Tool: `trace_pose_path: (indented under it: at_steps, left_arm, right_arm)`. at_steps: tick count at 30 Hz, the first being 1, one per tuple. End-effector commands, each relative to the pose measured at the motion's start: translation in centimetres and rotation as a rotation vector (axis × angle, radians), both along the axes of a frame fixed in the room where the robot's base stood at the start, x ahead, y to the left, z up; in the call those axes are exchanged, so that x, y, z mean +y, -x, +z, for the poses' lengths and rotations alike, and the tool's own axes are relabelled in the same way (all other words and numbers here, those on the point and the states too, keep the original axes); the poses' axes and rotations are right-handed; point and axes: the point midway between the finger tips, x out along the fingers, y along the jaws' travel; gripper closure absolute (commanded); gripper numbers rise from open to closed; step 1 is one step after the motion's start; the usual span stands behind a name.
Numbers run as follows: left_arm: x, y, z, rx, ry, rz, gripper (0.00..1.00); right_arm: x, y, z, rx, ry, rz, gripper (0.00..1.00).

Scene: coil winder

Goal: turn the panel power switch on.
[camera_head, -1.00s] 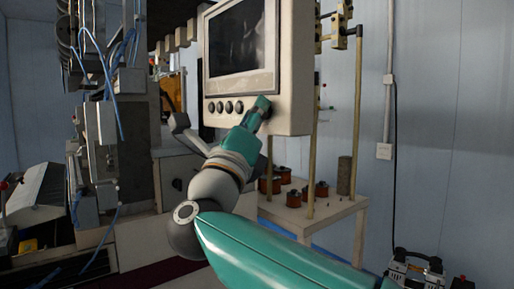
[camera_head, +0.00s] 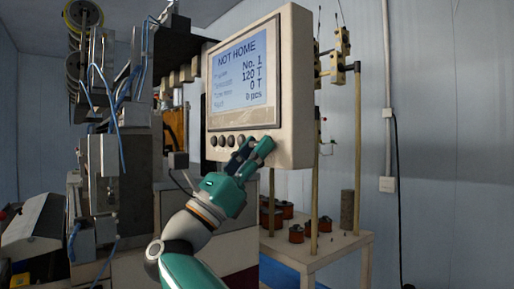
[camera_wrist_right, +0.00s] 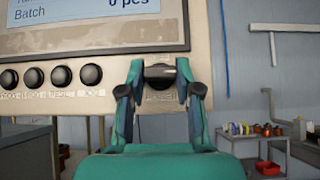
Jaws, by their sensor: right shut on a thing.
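The control panel (camera_head: 294,60) is a cream box with a lit screen (camera_head: 238,80) reading "NOT HOME", "No. 1" and "120 T". The power switch (camera_wrist_right: 160,73) is a dark knob at the panel's lower right, above a "POWER" label. My right gripper (camera_head: 258,146) reaches up to it from below, and the knob is mostly hidden there. In the right wrist view my right gripper (camera_wrist_right: 160,82) has one finger on each side of the knob and is shut on it. My left gripper is not in view.
Several round black buttons (camera_wrist_right: 61,75) sit in a row left of the switch. A table (camera_head: 330,242) with copper coils (camera_head: 296,233) and thin upright posts stands below and right of the panel. Winder machinery (camera_head: 103,165) is at the left.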

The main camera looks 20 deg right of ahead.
Motion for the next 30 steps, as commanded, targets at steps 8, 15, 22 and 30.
trace_pose_path:
  at_steps: [8, 15, 22, 30]
  left_arm:
    - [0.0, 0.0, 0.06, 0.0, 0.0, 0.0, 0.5]
    - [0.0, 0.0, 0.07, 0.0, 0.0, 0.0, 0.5]
    - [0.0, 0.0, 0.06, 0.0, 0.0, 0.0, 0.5]
    - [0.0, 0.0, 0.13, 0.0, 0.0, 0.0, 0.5]
  right_arm:
    - [0.08, -0.25, -0.13, -0.004, 0.0, 0.005, 1.0]
    - [0.06, -0.21, -0.07, -0.003, 0.001, 0.006, 0.52]
    - [0.0, -0.08, 0.01, -0.007, 0.0, 0.002, 0.42]
    - [0.31, 0.04, -0.26, -0.007, 0.0, 0.002, 0.42]
